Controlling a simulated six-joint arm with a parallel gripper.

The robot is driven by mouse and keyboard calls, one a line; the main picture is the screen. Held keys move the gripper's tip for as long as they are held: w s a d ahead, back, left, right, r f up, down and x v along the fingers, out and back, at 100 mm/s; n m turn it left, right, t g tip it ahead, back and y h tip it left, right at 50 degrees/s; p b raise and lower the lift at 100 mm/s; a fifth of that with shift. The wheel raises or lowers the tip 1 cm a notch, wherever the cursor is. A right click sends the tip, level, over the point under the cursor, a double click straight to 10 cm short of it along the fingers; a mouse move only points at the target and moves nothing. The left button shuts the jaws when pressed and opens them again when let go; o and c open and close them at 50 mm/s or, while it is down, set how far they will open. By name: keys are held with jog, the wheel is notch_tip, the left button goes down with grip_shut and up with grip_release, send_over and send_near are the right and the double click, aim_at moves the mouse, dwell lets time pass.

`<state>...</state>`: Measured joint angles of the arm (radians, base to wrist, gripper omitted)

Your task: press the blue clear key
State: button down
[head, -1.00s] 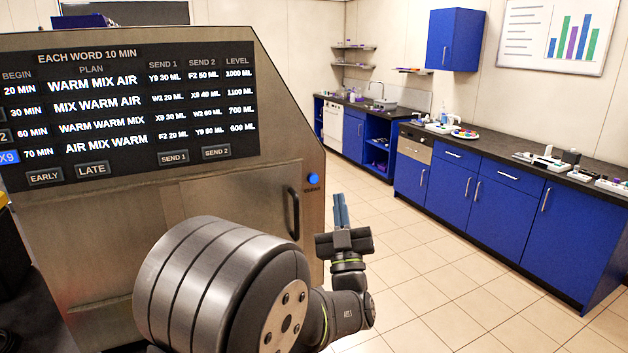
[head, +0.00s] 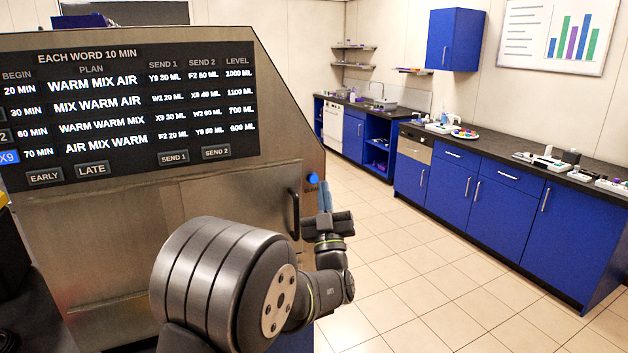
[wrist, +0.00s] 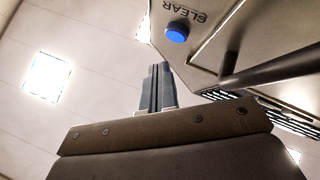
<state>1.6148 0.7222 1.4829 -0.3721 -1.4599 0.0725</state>
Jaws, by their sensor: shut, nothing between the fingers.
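The blue clear key (head: 313,178) is a small round button on the right edge of the steel cabinet front. In the wrist view the blue key (wrist: 177,32) sits beside the upside-down word CLEAR. My gripper (head: 325,184) has its blue-grey fingers shut and empty, pointing up, just below and right of the key in the head view. In the wrist view the fingertips of my gripper (wrist: 159,64) lie below and slightly left of the key, with a gap in the picture. I cannot tell whether they touch it.
The cabinet has a dark vertical handle (head: 294,213) left of the gripper; the handle (wrist: 270,68) also crosses the wrist view at right. A display panel (head: 130,110) fills the upper cabinet front. Tiled floor (head: 430,260) lies open to the right, before blue counters (head: 500,200).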

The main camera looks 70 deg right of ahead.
aim_at(316, 174)
jog(key=shift+w+d, duration=0.6)
jog(key=shift+d, duration=0.05)
dwell(1.7)
jog(key=shift+w+d, duration=0.25)
jog(key=shift+w, duration=0.05)
jog(key=shift+w+d, duration=0.3)
jog(key=shift+w, duration=0.05)
dwell(0.7)
jog(key=shift+s, duration=0.1)
jog(key=shift+s+a, duration=0.55)
jog(key=shift+a, duration=0.05)
jog(key=shift+s, duration=0.1)
jog(key=shift+s+a, duration=1.7)
jog(key=shift+a, duration=0.05)
